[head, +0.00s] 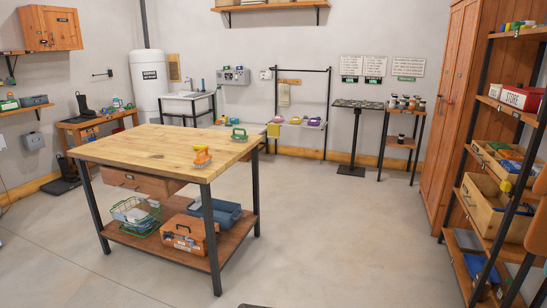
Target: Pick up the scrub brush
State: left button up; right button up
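Two small handled, brush-like items rest on the wooden top of the workbench (150,148). An orange one (202,157) with a pale underside sits near the bench's right front edge. A green one (239,134) sits farther back, near the right back corner. Either could be a scrub brush; they are too small to tell for certain. Both stand apart from each other with bare wood around them. Neither of my grippers is in view.
The bench's lower shelf holds a green wire basket (136,216), an orange toolbox (189,235) and a blue case (222,213). A loaded shelving rack (486,88) and wooden cabinet (449,115) stand at right. The concrete floor (345,235) right of the bench is clear.

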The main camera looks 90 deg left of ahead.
aim_at(201, 162)
jog(key=u, duration=3.3)
jog(key=i+j+z, duration=0.15)
jog(key=i+j, duration=0.35)
jog(key=i, duration=0.25)
jog(key=i+j+z, duration=0.15)
jog(key=i+j, duration=0.4)
jog(key=i, duration=0.15)
